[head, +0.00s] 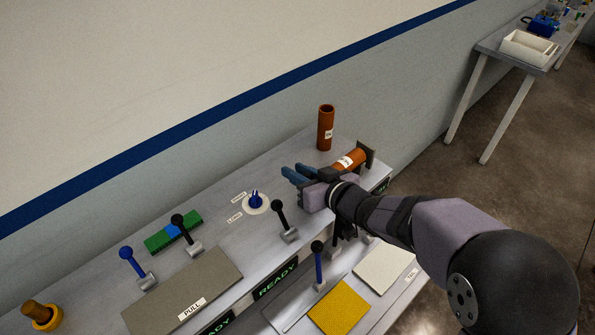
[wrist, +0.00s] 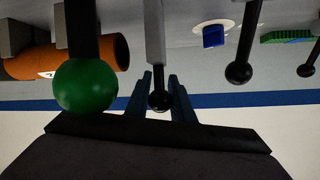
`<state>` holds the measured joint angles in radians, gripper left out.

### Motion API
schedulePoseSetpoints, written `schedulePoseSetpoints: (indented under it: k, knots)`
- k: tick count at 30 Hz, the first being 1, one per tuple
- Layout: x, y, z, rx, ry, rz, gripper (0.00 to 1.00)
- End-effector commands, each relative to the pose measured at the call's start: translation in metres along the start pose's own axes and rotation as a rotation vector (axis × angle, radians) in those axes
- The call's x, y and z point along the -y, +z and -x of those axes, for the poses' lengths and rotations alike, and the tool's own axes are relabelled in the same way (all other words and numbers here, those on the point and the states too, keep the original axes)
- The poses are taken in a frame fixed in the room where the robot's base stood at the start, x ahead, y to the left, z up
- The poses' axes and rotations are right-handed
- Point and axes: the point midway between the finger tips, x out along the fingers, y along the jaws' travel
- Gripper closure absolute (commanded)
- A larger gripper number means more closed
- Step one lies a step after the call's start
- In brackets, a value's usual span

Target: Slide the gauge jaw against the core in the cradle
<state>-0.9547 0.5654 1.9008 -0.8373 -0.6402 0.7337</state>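An orange-brown core (head: 348,160) with a white label lies in the cradle, whose dark end plate (head: 368,153) shows in the head view. The core also shows at the left of the wrist view (wrist: 108,52). I cannot make out the gauge jaw for certain; my arm hides part of that area. My gripper (head: 294,173) is above the bench, left of the core, with its blue fingers apart. In the wrist view, the fingers (wrist: 160,82) stand either side of a black ball knob (wrist: 160,101) on a grey bar; I cannot tell whether they touch it.
A green ball knob (wrist: 86,86) hangs close to the camera in the wrist view. A second core (head: 325,128) stands upright behind. Black levers (head: 281,217), a blue lever (head: 133,262) and a blue knob (head: 256,199) rise from the bench. A yellow pad (head: 339,306) lies in front.

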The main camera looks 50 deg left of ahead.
Motion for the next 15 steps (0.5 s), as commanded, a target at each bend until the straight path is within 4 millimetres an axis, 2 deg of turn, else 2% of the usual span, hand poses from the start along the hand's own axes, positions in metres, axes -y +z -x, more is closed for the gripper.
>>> schedulePoseSetpoints:
  k: [6,15]
  knots:
    - [-0.005,-0.003,0.000,0.000,0.002,0.001,1.00]
    - [-0.043,-0.015,-0.003,-0.001,0.004,-0.002,1.00]
